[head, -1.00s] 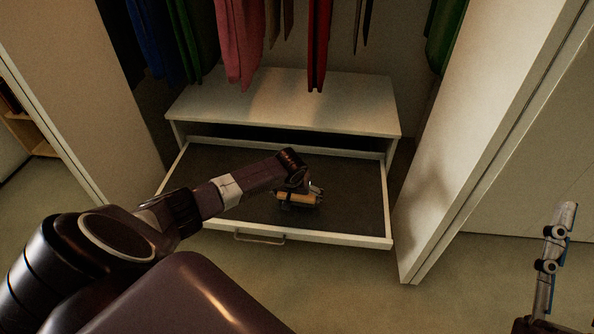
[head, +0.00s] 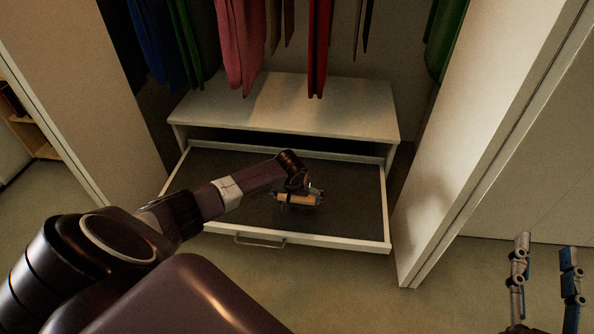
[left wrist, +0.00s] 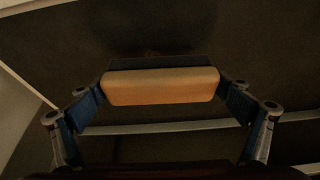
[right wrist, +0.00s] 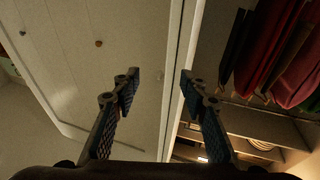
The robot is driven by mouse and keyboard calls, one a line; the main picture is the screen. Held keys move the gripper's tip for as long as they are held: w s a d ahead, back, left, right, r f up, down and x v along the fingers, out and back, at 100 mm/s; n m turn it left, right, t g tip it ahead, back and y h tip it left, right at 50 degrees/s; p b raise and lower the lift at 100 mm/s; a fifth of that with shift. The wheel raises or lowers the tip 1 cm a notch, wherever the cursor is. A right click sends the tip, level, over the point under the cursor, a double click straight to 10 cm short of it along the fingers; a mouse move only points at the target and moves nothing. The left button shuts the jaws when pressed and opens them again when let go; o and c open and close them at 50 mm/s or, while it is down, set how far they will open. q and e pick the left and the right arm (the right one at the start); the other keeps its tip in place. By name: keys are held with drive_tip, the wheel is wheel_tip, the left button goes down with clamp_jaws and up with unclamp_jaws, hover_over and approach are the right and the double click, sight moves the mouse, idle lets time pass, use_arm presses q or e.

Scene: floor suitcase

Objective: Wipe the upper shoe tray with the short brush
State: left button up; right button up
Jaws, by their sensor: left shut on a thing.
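The upper shoe tray (head: 235,175) is a pulled-out drawer with a dark lining, white sides and a front handle, below the hanging clothes. My left gripper (head: 298,199) is over the middle of the tray. It is shut on the short brush (left wrist: 160,86), gripping both ends of its light wooden block. A dark strip of bristles shows along the brush's far side in the left wrist view. I cannot tell for sure whether the bristles touch the lining. My right gripper (head: 545,290) is open and empty at the lower right, outside the closet.
A white shelf top (head: 290,103) lies above and behind the tray. Clothes (head: 240,45) hang over it. White door panels (head: 480,130) stand on both sides. The floor (head: 350,285) in front of the tray is bare.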

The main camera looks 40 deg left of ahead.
use_arm(q)
drive_tip(key=shift+r+p, duration=0.35)
drive_tip(key=shift+r, duration=0.05)
drive_tip(key=shift+r+p, duration=0.25)
drive_tip(key=shift+p, duration=0.05)
drive_tip(key=shift+r+p, duration=0.3)
drive_tip(key=shift+p, duration=0.05)
drive_tip(key=shift+r, duration=0.25)
use_arm(e)
drive_tip(key=s+d+f+g+h, duration=0.2)
drive_tip(key=f+g, duration=0.5)
drive_tip(key=f, duration=0.6)
drive_tip(key=shift+s+d+f, duration=0.4)
drive_tip(key=shift+s+d, duration=0.05)
drive_tip(key=shift+d, duration=0.1)
